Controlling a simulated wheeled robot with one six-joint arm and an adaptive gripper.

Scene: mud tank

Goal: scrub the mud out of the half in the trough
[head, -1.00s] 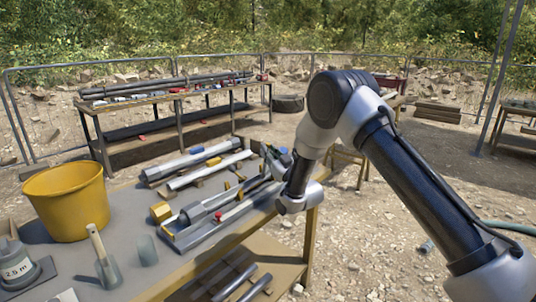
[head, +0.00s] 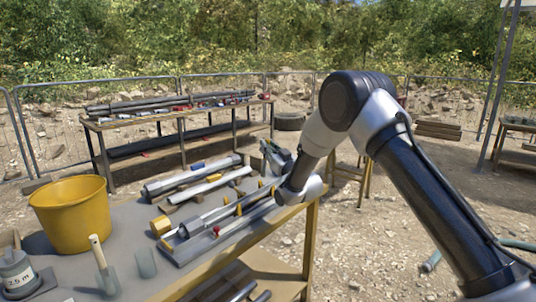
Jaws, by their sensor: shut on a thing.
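The long grey trough (head: 186,251) lies on the bench, with long tube pieces in it and yellow pieces at its side. A grey half tube (head: 205,222) lies along it; its inside and any mud are too small to make out. My gripper (head: 270,155) is the dark shape beyond my silver wrist, by the far end of the trough. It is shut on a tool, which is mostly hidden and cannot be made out. I cannot tell whether the tool touches the half. My wrist covers the trough's right end.
A yellow bucket (head: 72,222), a wooden-handled scoop (head: 103,265) and a block marked 2.5 m (head: 17,273) stand at the bench's left. More tubes (head: 193,175) lie behind the trough. A rear table (head: 180,112) stands before the fence. Gravel ground is open at right.

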